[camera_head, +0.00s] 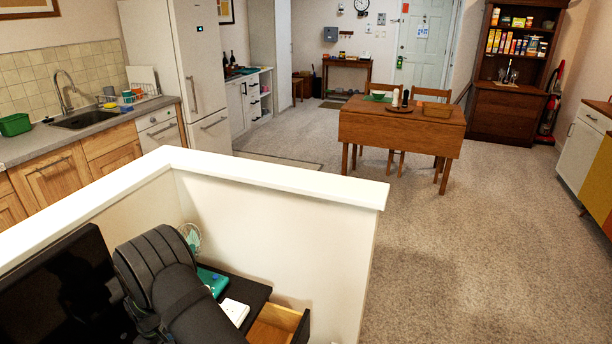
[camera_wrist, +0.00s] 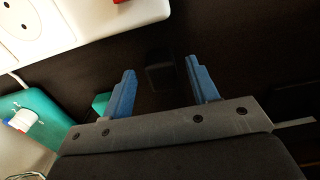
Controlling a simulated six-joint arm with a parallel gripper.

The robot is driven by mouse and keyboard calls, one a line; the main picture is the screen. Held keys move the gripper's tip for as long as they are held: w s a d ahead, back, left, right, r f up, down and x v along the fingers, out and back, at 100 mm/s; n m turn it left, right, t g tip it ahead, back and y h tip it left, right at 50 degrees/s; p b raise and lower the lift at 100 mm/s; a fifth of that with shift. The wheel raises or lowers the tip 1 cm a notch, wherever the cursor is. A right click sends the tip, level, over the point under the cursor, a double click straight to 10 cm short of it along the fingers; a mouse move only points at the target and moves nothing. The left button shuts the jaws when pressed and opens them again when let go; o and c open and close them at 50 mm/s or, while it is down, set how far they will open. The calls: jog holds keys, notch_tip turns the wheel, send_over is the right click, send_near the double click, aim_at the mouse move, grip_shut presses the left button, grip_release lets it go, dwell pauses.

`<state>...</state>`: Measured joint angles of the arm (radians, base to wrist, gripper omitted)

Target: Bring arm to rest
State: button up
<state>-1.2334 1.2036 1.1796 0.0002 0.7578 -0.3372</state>
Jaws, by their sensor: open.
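My gripper (camera_wrist: 162,84) shows in the wrist view, with its two blue fingers spread apart and nothing between them. It is over a dark surface. A small dark block-like shape (camera_wrist: 159,72) lies beyond the fingertips, too dim to identify. I cannot make out my gripper in the head view.
A white socket strip (camera_wrist: 38,30) and a green object (camera_wrist: 38,112) lie left of the fingers.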

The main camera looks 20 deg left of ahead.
jog(key=shift+r, duration=0.3)
